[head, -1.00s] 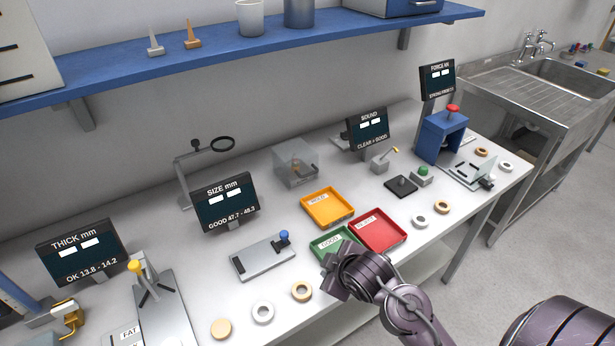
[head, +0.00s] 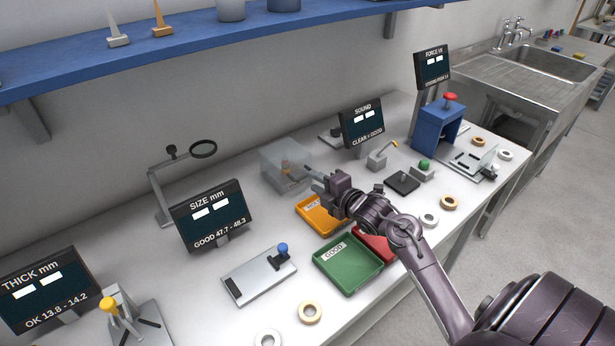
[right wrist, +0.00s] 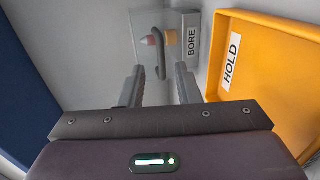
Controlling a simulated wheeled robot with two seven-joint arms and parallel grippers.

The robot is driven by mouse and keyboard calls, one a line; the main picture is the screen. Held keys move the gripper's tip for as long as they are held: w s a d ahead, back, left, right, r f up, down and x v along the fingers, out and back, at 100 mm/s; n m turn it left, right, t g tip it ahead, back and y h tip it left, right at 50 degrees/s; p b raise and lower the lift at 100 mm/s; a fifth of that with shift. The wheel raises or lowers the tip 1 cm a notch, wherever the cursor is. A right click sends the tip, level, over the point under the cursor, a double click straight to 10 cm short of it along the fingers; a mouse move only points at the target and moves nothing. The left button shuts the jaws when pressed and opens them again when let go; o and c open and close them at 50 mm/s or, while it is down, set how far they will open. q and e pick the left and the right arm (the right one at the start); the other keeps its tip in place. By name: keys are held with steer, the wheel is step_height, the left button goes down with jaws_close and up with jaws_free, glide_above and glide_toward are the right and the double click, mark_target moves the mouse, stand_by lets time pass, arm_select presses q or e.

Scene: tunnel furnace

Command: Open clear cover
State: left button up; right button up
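The clear cover (head: 284,160) is a see-through box at the back of the bench in the head view. In the right wrist view the clear cover (right wrist: 143,33) has a dark curved handle (right wrist: 158,52) and reddish and tan pieces beside or behind it. My right gripper (head: 309,175) is just in front of the cover's right side. In the right wrist view its two fingers (right wrist: 162,88) are apart with nothing between them, pointing toward the handle. I cannot tell whether they touch anything. My left gripper is not in view.
The yellow HOLD tray (head: 313,213) lies under my right gripper, with the green GOOD tray (head: 348,265) and red tray (head: 377,243) nearer. A BORE label (right wrist: 191,40) stands beside the cover. The magnifier (head: 203,149) and SIZE display (head: 212,213) stand left.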

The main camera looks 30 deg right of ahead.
mark_target(290, 169)
steer(key=x, duration=0.4)
steer(key=shift+f, duration=0.1)
steer(key=shift+w, duration=0.15)
steer(key=c, duration=0.6)
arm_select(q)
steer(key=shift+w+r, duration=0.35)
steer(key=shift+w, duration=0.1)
arm_select(e)
jaws_close()
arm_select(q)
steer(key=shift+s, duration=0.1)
